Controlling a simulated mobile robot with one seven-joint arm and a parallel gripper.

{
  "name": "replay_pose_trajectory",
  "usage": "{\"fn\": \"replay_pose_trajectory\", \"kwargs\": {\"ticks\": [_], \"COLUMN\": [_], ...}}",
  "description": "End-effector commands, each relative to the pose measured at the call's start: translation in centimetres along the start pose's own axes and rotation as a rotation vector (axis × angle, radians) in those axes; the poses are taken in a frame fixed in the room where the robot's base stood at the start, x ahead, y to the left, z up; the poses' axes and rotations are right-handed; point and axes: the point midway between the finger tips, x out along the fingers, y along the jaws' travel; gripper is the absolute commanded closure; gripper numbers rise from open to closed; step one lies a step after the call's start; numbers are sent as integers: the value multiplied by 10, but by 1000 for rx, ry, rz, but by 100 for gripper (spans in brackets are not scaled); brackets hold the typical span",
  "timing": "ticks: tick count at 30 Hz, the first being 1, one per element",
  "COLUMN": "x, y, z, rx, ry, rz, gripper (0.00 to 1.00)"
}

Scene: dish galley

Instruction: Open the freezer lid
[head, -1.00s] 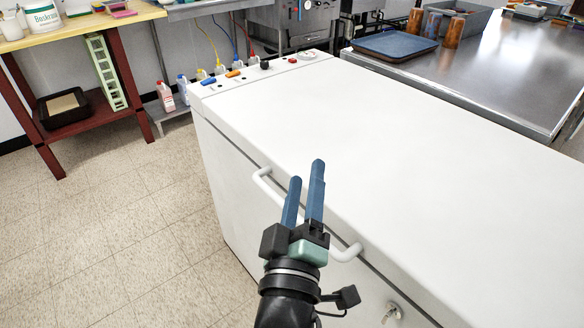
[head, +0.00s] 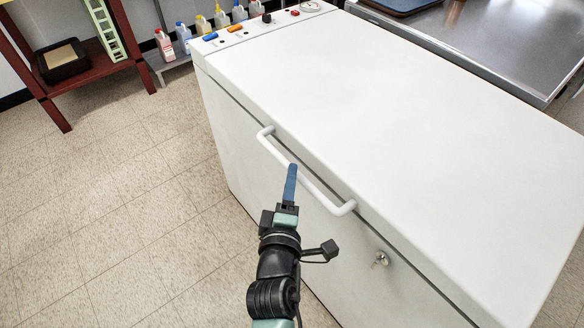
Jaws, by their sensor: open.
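The white chest freezer (head: 240,170) fills the middle and right of the head view. Its flat lid (head: 390,110) is closed, with a dark seam below its edge. A white bar handle (head: 326,198) runs along the front. My gripper (head: 290,172) points at the handle from the front, its blue fingertips overlapping the bar's middle in the picture. One finger hides most of the other, so the gap between them does not show. I cannot tell whether the fingers touch the bar or are around it.
A key lock (head: 381,258) sits on the freezer front, right of the handle. Coloured switches (head: 235,28) line the lid's far left end. A red-brown shelf (head: 90,70) and several bottles stand at the back left. A steel table (head: 480,45) adjoins behind. The tiled floor at left is clear.

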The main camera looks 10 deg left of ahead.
Motion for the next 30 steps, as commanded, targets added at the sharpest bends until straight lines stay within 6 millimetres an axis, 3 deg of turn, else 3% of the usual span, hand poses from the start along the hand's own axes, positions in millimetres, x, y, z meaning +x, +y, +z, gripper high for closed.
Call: {"fn": "replay_pose_trajectory", "kwargs": {"ticks": [3, 9, 20, 21, 30], "x": [20, 40, 45, 45, 45], "y": [0, 0, 0, 0, 0], "z": [0, 0, 0, 0, 0], "rx": [0, 0, 1, 1, 1], "ry": [0, 0, 0, 0, 0], "rz": [2, 1, 0, 0, 0], "gripper": [48, 48, 48, 50, 100]}}
